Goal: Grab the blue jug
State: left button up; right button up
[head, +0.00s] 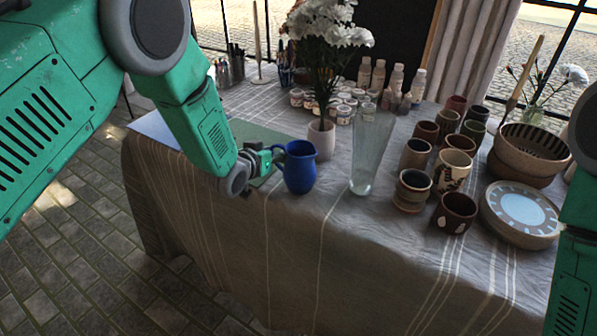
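The blue jug (300,168) stands upright near the front edge of the cloth-covered table, with its handle on the left side. My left gripper (262,160) is just left of the jug, at its handle. The gripper is small and partly hidden by its own wrist, so I cannot tell whether the fingers are apart or closed on the handle. My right arm shows at the right edge, but its gripper is out of view.
A tall clear glass vase (371,155) stands close right of the jug. A white flower vase (321,139) is behind it. Several cups (455,212), stacked plates (521,212) and bowls (531,150) fill the right side. The table edge (330,205) is close in front.

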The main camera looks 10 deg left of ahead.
pick_arm(q)
jog(key=shift+d, duration=0.15)
jog(key=c, duration=0.5)
jog(key=shift+a, duration=0.25)
grip_shut()
jog(key=shift+s+a, duration=0.1)
jog(key=shift+a, duration=0.1)
jog(key=shift+d+r, duration=0.2)
